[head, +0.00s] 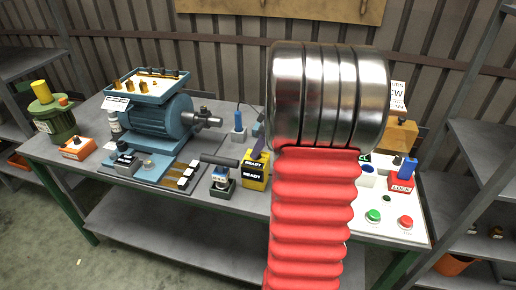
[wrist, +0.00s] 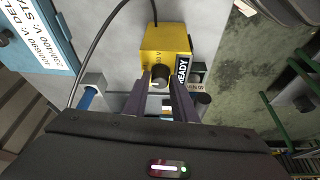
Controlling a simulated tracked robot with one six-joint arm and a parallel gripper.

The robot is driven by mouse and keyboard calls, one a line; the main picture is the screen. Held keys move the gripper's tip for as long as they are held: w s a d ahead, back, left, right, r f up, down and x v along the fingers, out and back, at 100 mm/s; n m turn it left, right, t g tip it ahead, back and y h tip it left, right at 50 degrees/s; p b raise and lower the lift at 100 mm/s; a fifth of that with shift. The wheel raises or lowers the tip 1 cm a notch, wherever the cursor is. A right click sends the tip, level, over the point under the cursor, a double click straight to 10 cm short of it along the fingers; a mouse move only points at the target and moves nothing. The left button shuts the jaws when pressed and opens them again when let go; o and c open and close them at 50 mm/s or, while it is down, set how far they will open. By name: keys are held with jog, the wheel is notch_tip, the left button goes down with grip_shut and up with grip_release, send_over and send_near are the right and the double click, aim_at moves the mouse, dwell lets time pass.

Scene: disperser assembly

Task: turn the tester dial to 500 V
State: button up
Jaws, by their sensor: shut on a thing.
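The yellow tester (head: 255,184) stands on the bench in the head view, left of my red arm sleeve, with READY on a black panel. It also shows in the wrist view (wrist: 166,40). Its black dial (wrist: 160,80) sits between the two purple fingers of my gripper (wrist: 160,85). My gripper is shut on the dial. A small white mark shows on the dial, but its setting cannot be read. Part of the V lettering shows on the yellow face above the dial. In the head view my arm hides most of the gripper.
A blue motor (head: 160,115) stands left on the bench. A dark stand with a small meter (head: 221,180) is just left of the tester. A white panel with a green button (head: 373,216) and a red button (head: 405,222) lies right. A cable curves beside the tester in the wrist view.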

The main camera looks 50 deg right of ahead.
jog(key=c, duration=0.4)
jog(key=shift+a+m+h, duration=0.15)
jog(key=shift+m+h, duration=0.55)
jog(key=shift+m, duration=1.1)
jog(key=o, duration=1)
jog(key=shift+o, duration=0.2)
